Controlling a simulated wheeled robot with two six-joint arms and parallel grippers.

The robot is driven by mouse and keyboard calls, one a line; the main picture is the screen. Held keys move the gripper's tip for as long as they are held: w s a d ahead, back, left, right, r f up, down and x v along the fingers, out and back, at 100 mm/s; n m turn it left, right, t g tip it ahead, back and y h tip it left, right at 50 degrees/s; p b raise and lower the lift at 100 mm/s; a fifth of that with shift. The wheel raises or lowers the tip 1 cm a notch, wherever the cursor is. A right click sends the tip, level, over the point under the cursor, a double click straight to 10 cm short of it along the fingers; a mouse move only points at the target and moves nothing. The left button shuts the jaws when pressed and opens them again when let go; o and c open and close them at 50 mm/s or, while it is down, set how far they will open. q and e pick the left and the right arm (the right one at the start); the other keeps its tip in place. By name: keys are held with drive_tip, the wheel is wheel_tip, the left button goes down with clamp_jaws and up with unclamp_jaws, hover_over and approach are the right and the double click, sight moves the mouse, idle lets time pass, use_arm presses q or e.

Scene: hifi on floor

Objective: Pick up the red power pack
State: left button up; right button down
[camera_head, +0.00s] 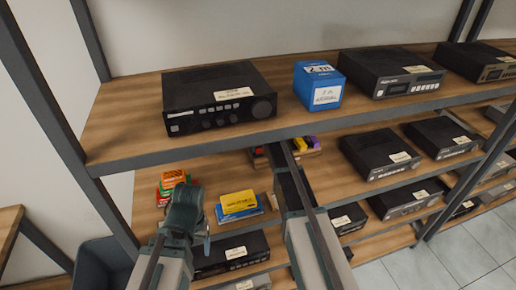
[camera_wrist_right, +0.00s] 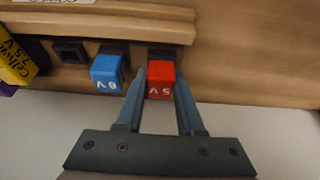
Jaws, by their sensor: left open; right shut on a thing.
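The red power pack (camera_wrist_right: 160,80), marked 5 V upside down in the right wrist view, sits at a dark slot in a wooden rack (camera_wrist_right: 225,50). My right gripper (camera_wrist_right: 160,76) is shut on it, a finger on each side. In the head view the right arm reaches under the top shelf, and its fingertips are hard to make out. A blue 6 V pack (camera_wrist_right: 107,72) sits just left of the red one in the wrist view. My left gripper (camera_head: 186,200) is open, in front of the lower shelf.
The top shelf (camera_head: 125,115) overhangs the right arm. It holds black hi-fi units (camera_head: 218,98) and a blue box (camera_head: 318,86). Orange, red and green boxes (camera_head: 172,182) and a yellow box (camera_head: 238,202) lie near the left gripper. An empty slot (camera_wrist_right: 70,50) is left of the blue pack.

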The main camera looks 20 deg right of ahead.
sight(258, 146)
drive_tip(key=shift+r+p, duration=1.15)
drive_tip(key=shift+r, duration=0.15)
drive_tip(key=shift+r+p, duration=0.45)
drive_tip(key=s, duration=1.7)
drive_tip(key=shift+s+d+f, duration=0.1)
drive_tip(key=shift+s+d, duration=0.15)
drive_tip(key=shift+s, duration=0.05)
use_arm(q)
wheel_tip(258, 146, up, 3)
drive_tip(key=shift+r, duration=0.15)
use_arm(e)
drive_tip(key=shift+s, duration=0.2)
use_arm(q)
drive_tip(key=shift+f, duration=0.2)
drive_tip(key=shift+c, duration=0.2)
use_arm(e)
drive_tip(key=shift+f, duration=0.15)
